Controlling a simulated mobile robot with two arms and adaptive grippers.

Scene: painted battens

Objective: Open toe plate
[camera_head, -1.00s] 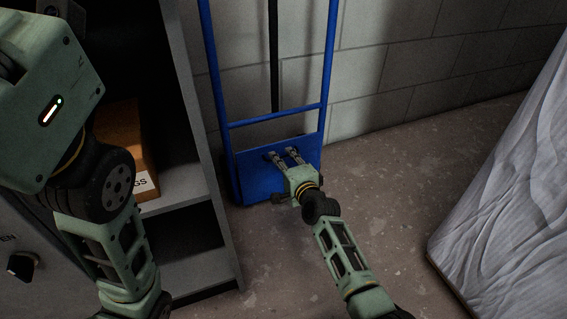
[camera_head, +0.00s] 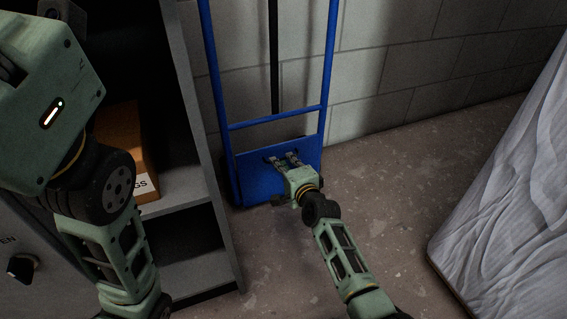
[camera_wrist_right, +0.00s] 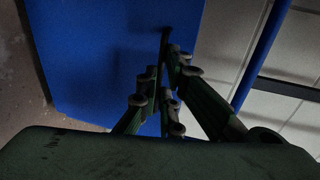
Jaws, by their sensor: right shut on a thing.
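The blue toe plate (camera_head: 258,184) stands folded up, nearly upright, at the foot of a blue hand truck (camera_head: 275,119). My right gripper (camera_head: 280,160) is at the upper middle of the plate's front face. In the right wrist view, the plate (camera_wrist_right: 100,60) fills much of the picture. The right fingertips (camera_wrist_right: 163,80) come together there at a thin dark strip on the plate; the exact grip is hard to make out in the dark. My left arm shows at the left of the head view, but its gripper is not in view.
A grey shelf unit with an orange-brown box (camera_head: 128,140) stands close left of the hand truck. A block wall (camera_head: 420,65) is behind. A sheet-covered slab (camera_head: 510,200) leans at the right. The floor (camera_head: 400,180) between is clear.

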